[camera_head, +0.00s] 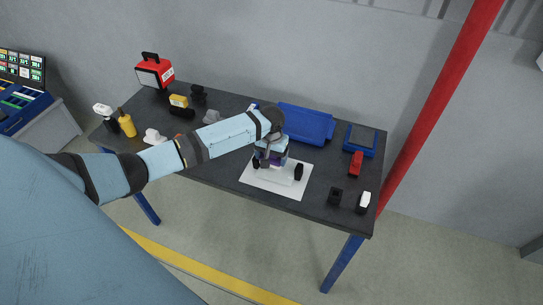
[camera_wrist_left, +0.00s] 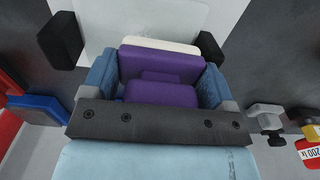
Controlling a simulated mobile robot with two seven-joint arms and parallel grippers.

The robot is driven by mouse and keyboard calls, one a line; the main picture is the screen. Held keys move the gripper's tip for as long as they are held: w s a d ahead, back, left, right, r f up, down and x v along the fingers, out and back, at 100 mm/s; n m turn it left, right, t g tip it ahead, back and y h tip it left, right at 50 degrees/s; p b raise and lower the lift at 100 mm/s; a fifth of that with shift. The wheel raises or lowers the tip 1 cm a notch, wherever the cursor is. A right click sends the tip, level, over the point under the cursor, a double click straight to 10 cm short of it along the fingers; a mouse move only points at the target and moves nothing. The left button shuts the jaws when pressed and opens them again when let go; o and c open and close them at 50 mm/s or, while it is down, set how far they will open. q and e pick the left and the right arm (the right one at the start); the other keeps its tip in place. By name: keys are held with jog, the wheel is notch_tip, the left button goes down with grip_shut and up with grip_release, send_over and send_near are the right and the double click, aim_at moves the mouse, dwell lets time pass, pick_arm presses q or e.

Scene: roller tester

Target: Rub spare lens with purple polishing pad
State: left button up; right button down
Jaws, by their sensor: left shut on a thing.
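My left gripper (camera_wrist_left: 160,92) is shut on the purple polishing pad (camera_wrist_left: 160,67), which sits between its two blue fingers. A cream-coloured layer shows along the pad's far edge. In the head view the purple pad (camera_head: 277,160) is low over the white mat (camera_head: 259,182), under my left gripper (camera_head: 271,154). Black blocks stand at both sides of the pad, the left one (camera_wrist_left: 60,40) and the right one (camera_wrist_left: 210,48). The spare lens cannot be clearly made out; a pale shape shows between the blocks. Contact between pad and lens is hidden. My right gripper is out of view.
A blue tray (camera_head: 306,123) lies behind the mat, with a blue box (camera_head: 361,140) to its right. A red item (camera_head: 356,164), a black block (camera_head: 335,196) and a white-topped item (camera_head: 364,202) stand at the right. A red case (camera_head: 154,73) is at the far left.

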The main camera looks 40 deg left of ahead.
aim_at(282, 170)
pick_arm(q)
jog(key=shift+f, duration=0.2)
jog(key=shift+w+d+r+p, duration=0.15)
jog(key=shift+d+p, duration=0.35)
jog(key=shift+d, duration=0.3)
jog(key=shift+w+d+p, duration=0.15)
jog(key=shift+d+p, duration=0.15)
jog(key=shift+d, duration=0.3)
jog(key=shift+w+d+p, duration=0.15)
jog(key=shift+d+p, duration=0.1)
jog(key=shift+d, duration=0.35)
jog(key=shift+p, duration=0.45)
jog(key=shift+s+a+f+p, duration=0.15)
jog(key=shift+a+p, duration=0.1)
jog(key=shift+a, duration=0.25)
jog(key=shift+s+a+p, duration=0.15)
jog(key=shift+a+p, duration=0.15)
jog(key=shift+a, duration=0.25)
jog(key=shift+s+a+f+p, duration=0.15)
jog(key=shift+a+p, duration=0.1)
jog(key=shift+a, duration=0.25)
jog(key=shift+s+a, duration=0.15)
jog(key=shift+a, duration=0.3)
